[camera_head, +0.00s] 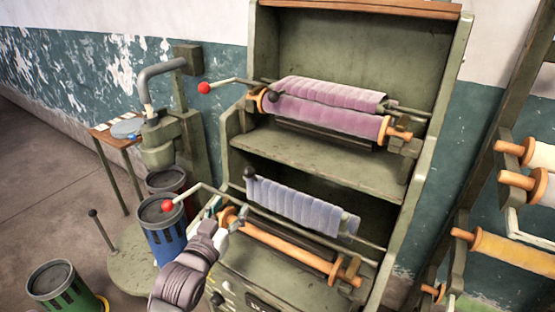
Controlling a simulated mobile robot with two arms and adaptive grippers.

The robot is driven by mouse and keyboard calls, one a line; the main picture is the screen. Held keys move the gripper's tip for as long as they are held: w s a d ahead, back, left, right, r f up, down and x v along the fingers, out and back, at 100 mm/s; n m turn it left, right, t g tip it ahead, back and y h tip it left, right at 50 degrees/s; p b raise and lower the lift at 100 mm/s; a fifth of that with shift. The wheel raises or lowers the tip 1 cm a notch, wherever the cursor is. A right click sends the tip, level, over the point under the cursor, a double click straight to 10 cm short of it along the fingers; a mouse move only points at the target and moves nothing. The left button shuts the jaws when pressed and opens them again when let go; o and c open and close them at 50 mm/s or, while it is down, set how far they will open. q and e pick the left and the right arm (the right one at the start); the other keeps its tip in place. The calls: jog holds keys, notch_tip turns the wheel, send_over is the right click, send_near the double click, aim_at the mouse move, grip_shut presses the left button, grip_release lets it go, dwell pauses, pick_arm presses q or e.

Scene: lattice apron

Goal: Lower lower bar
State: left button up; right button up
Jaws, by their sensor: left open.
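The lower bar (208,188) is a thin metal rod with a bent handle and a red knob (168,205) at its left end. It runs across the lower bay of a green cabinet, above an orange-ended roller (285,245). A blue-grey pleated cloth (300,207) lies along it. My left gripper (224,211) is open, close to the bar's left part, near the roller's left end. I cannot tell whether it touches the bar. My right gripper is out of view.
The green cabinet (315,165) has an upper bar with a red knob (204,87) and a purple cloth roll (325,117). A blue bin (164,238), a green bin (62,288) and a pump-like machine (160,140) stand left. A roller rack (515,245) stands right.

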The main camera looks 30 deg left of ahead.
aim_at(247, 175)
pick_arm(q)
jog(key=w+p, duration=0.1)
jog(key=w, duration=0.3)
jog(key=w+a+r+p, duration=0.1)
jog(key=w, duration=0.2)
jog(key=w+a+p, duration=0.1)
jog(key=w, duration=0.3)
jog(key=shift+w+a+r, duration=0.15)
jog(key=shift+w+a, duration=0.1)
jog(key=shift+w, duration=0.05)
jog(key=shift+w+a, duration=0.15)
jog(key=shift+w, duration=0.65)
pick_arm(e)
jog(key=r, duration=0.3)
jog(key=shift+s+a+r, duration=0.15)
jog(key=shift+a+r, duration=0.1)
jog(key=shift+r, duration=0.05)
pick_arm(q)
grip_shut()
